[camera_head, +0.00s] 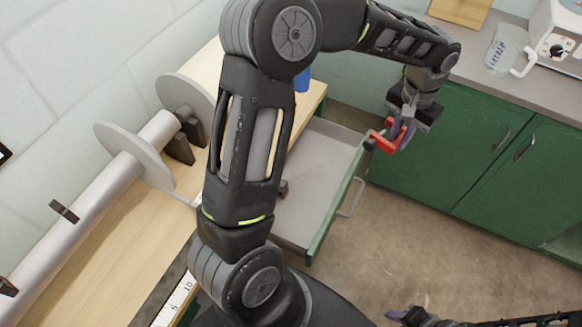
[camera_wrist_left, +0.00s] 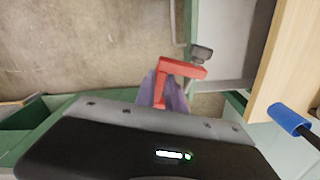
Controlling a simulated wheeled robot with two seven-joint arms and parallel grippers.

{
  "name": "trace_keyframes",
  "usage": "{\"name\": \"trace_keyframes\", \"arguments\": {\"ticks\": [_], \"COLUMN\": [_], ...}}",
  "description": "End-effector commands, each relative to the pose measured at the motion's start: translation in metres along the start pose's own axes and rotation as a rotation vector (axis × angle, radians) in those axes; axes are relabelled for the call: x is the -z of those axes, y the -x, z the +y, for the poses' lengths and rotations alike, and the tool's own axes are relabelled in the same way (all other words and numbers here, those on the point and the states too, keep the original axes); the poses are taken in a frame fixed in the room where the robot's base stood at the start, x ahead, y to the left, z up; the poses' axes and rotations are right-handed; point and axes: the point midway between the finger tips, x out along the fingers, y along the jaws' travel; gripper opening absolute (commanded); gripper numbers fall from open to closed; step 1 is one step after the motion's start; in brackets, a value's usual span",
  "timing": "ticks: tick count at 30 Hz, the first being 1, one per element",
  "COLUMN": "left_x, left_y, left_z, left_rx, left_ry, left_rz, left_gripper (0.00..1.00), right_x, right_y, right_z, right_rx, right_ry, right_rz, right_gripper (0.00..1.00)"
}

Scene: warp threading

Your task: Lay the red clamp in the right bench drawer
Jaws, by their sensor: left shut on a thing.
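The red clamp (camera_head: 383,141) is held in my left gripper (camera_head: 402,130), whose purple fingers are shut on it. In the left wrist view the red clamp (camera_wrist_left: 180,70) shows a dark grey screw pad at one end, and the purple fingers (camera_wrist_left: 163,92) grip its near part. The open bench drawer (camera_head: 317,150) has a grey floor and green front. In the head view the clamp is at the drawer's far right corner, above its front edge. My left arm hides part of the drawer. My right gripper (camera_head: 412,317) shows only partly at the bottom edge.
A wooden bench (camera_head: 100,255) with a roller and discs (camera_head: 135,155) is left of the drawer. A blue-handled tool (camera_wrist_left: 290,120) lies at the bench edge. Green cabinets (camera_head: 470,130) and a jug (camera_head: 507,48) stand at the back right. The visible drawer floor is mostly clear.

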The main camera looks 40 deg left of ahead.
Motion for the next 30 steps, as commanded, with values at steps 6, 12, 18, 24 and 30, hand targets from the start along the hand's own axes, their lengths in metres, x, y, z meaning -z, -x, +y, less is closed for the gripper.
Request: {"name": "trace_keyframes", "arguments": {"ticks": [6, 12, 18, 24, 30], "left_x": [0.0, 0.003, 0.002, -0.015, -0.026], "left_y": [0.0, -0.01, -0.026, -0.029, -0.022], "left_z": [0.0, -0.025, -0.098, -0.171, -0.198], "left_rx": [0.0, 0.005, 0.012, 0.011, 0.007], "left_ry": [0.0, 0.041, 0.155, 0.267, 0.307], "left_rz": [0.001, 0.006, 0.019, 0.032, 0.037], "left_gripper": [0.0, 0.0, 0.0, 0.0, 0.0], "right_x": [0.0, 0.0, 0.0, 0.001, 0.001], "right_y": [0.0, -0.021, -0.072, -0.115, -0.125], "right_z": [0.0, 0.008, 0.028, 0.045, 0.049], "right_rx": [0.0, 0.0, -0.001, -0.001, -0.001], "right_ry": [0.0, 0.001, 0.002, 0.004, 0.005], "right_rz": [0.0, 0.001, 0.002, 0.004, 0.005], "right_gripper": [0.36, 0.36, 0.36, 0.36, 0.36]}}
